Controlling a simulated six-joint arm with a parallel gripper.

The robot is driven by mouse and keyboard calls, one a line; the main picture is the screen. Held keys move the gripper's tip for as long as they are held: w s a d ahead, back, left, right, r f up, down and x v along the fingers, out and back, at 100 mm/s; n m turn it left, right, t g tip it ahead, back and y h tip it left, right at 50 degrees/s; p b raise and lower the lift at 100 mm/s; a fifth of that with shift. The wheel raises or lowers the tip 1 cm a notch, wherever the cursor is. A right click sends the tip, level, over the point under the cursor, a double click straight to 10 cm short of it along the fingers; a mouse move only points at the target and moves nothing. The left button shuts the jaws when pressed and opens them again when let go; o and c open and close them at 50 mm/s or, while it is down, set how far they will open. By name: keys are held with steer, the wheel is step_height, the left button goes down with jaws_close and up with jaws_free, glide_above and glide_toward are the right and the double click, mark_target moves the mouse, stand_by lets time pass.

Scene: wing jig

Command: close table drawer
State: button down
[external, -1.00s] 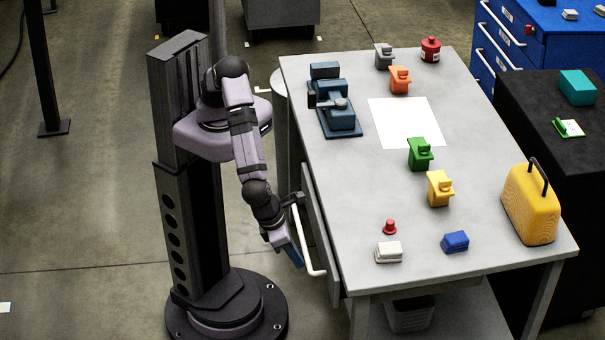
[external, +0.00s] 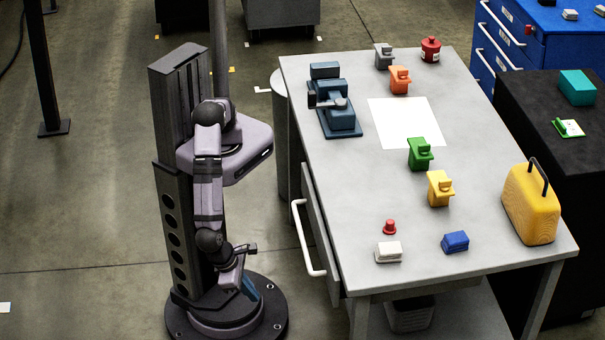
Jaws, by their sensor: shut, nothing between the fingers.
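The table drawer (external: 319,232) is in the left side of the grey worktable (external: 330,195). Its front sits close against the table side, and I cannot tell whether a small gap remains. Its long white handle (external: 306,245) sticks out to the left. My gripper (external: 251,289) has bluish fingers and points down above my round base. It is shut and empty, clear of the handle and to its left.
A blue vise (external: 335,110) stands near the table's left edge. Several small coloured blocks, a white sheet (external: 406,122) and a yellow case (external: 530,203) are on the tabletop. The floor between my base and the drawer is clear.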

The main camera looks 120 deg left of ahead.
mark_target(328, 278)
steer(key=s+d+f+m+t+y+b, duration=0.1)
steer(key=s+f+m+b, duration=0.15)
steer(key=f, duration=0.45)
steer(key=s+d+f+m+t+y+b, duration=0.1)
steer(key=f+b, duration=0.3)
steer(key=f, duration=0.3)
steer(key=w+a+r+n+t+y, duration=0.1)
steer(key=w+r+n+t+y, duration=0.2)
steer(key=r, duration=0.6)
steer(key=w+a+r+n+t+y, duration=0.2)
steer(key=w+r+n+t+y, duration=0.1)
steer(key=r, duration=0.6)
steer(key=shift+w+a+n+t+y, duration=0.2)
steer(key=shift+w+n+t+y, duration=0.25)
steer(key=shift+t, duration=0.55)
steer(key=shift+w, duration=0.15)
steer(key=p+x, duration=0.2)
steer(key=x, duration=1.2)
